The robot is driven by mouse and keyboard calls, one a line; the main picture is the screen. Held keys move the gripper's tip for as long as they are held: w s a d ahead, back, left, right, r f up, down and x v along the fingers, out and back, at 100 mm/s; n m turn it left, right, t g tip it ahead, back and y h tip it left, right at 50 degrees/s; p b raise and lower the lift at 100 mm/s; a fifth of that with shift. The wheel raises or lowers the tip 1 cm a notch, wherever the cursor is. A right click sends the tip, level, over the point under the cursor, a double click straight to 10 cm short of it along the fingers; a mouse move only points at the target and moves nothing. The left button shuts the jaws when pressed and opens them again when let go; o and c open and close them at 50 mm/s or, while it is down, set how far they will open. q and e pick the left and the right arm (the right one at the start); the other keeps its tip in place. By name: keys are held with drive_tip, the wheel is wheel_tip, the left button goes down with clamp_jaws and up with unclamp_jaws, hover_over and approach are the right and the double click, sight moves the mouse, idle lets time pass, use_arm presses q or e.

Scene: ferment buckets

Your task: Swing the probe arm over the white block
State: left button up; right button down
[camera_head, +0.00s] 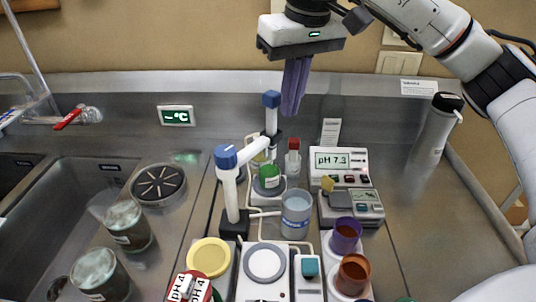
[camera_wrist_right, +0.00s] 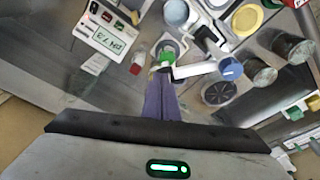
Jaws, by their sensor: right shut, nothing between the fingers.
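The probe arm is a white bar (camera_head: 253,150) on an upright white post with a blue cap (camera_head: 225,157). It points back and right, ending at a dark clamp near a second white upright with a blue top (camera_head: 272,98). In the right wrist view the bar (camera_wrist_right: 195,70) ends just beyond my fingertips. My right gripper (camera_head: 290,112) is shut and empty, its purple fingers pointing down just right of the blue-topped upright; contact is unclear. A white unit with a pale round plate (camera_head: 265,262) stands in front; I cannot tell whether it is the white block. My left gripper is out of view.
A green-capped item (camera_head: 269,180) stands under the bar's far end. A beaker (camera_head: 296,213), a red-capped bottle (camera_head: 293,160) and a pH meter (camera_head: 340,160) crowd the right side. Purple (camera_head: 346,235) and brown (camera_head: 353,272) cups stand in front. Sinks lie left.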

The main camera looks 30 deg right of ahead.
wheel_tip(320, 180, up, 6)
drive_tip(key=s, duration=0.1)
drive_tip(key=shift+p, duration=0.35)
idle(0.6)
drive_tip(key=shift+s, duration=0.1)
idle(1.5)
